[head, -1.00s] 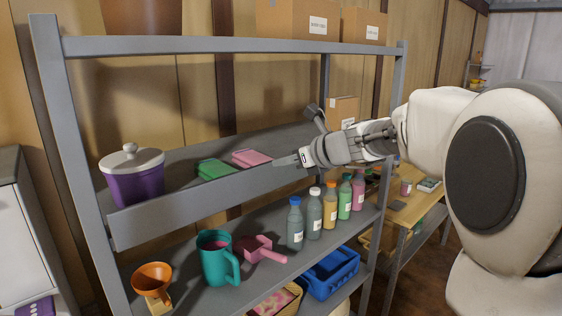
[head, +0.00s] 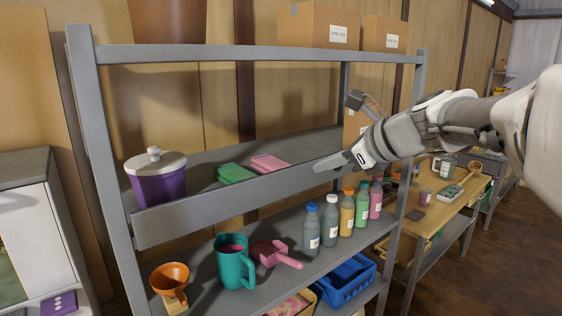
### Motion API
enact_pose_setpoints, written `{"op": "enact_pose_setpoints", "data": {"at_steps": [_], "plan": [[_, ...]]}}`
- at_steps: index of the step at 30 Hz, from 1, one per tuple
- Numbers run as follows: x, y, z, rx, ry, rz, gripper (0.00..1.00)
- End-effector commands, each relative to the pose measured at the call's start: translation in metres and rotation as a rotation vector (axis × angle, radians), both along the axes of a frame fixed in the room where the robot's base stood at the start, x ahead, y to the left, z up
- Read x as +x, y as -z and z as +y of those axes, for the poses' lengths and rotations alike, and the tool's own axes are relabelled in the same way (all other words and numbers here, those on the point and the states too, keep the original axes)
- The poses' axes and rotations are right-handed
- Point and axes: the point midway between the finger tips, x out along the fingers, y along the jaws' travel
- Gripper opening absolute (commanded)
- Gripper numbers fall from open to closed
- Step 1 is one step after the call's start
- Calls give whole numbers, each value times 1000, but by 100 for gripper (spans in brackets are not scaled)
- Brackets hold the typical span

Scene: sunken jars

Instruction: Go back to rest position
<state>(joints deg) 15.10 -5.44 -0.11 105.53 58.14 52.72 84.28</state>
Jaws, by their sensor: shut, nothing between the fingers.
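My gripper (head: 326,165) is shut and empty, in front of the shelf rack at the height of the trough-like middle shelf (head: 222,213). Its fingertips point left and overlap the shelf's front lip in the picture; I cannot tell whether they touch it. My arm reaches in from the right edge. On the middle shelf stand a purple jar (head: 160,187) with a pale lid at the left, and a green block-like item (head: 236,174) and a pink one (head: 270,163), both partly sunk behind the lip.
Below are an orange funnel (head: 170,276), a teal jug (head: 236,267), a pink scoop (head: 274,254) and several bottles (head: 312,231). Boxes (head: 318,28) stand on top. A blue crate (head: 346,280) is low down. A wooden table (head: 450,212) stands right; floor is open beyond.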

Motion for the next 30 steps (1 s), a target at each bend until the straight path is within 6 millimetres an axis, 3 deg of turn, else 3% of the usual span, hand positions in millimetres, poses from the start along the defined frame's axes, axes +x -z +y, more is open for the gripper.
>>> {"op": "enact_pose_setpoints", "data": {"at_steps": [3,8,12,18,24,30], "plan": [[-49,24,15,-308,-204,-82,0],[-113,60,20,-720,-526,-194,0],[-166,93,14,-1059,-842,-287,0],[-225,133,-7,-1455,-1297,-397,0],[-252,154,-23,-1654,-1576,-449,0],[-256,158,-27,-1689,-1635,-458,0]]}}
